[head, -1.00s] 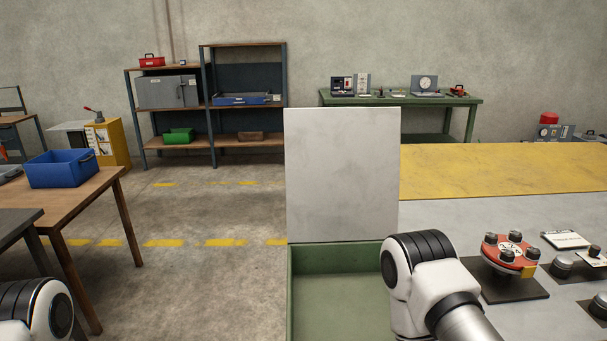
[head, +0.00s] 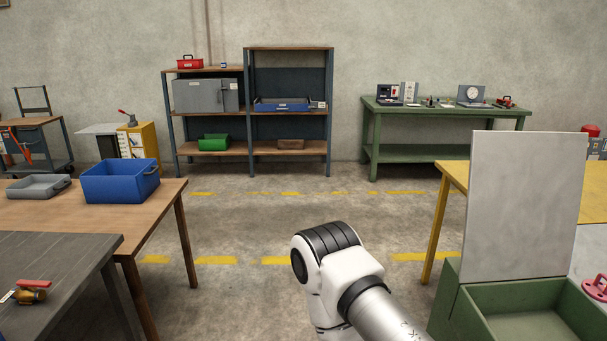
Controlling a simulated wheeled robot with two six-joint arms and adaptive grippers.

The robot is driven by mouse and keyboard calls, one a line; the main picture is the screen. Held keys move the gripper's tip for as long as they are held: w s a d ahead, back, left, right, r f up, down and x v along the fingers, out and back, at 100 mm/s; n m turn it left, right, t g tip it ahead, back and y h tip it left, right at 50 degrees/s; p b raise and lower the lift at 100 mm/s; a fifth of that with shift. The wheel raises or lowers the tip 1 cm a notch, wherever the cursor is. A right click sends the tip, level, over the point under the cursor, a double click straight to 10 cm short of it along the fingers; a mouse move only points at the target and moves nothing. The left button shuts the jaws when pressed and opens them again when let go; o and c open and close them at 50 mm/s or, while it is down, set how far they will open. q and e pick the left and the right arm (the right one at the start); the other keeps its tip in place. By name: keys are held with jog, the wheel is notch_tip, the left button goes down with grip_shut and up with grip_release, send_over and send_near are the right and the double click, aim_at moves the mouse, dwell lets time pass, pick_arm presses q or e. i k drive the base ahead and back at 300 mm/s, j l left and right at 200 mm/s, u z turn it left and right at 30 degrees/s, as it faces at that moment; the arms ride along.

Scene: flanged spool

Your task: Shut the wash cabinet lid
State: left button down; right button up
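The wash cabinet is a green open box (head: 449,303) at the lower right of the head view. Its lid (head: 522,205) is a flat grey panel standing upright at the box's back edge, so the cabinet is open. The inside that shows looks empty. One of my white and black arm links reaches in from the bottom middle, left of the cabinet and apart from the lid in the picture. Neither gripper's fingers show.
A wooden table (head: 160,210) with a blue bin (head: 121,181) and a grey tray (head: 38,186) stands at left. A dark grey table (head: 60,255) is in front of it. A yellow-topped table (head: 455,176) is behind the lid. Open floor (head: 250,225) lies between.

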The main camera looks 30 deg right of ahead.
aim_at(525, 188)
jog(key=i+z, duration=0.75)
jog(key=i+j+z, duration=0.2)
jog(key=i+z, duration=0.2)
jog(key=i+j+z, duration=0.25)
jog(key=z, duration=0.15)
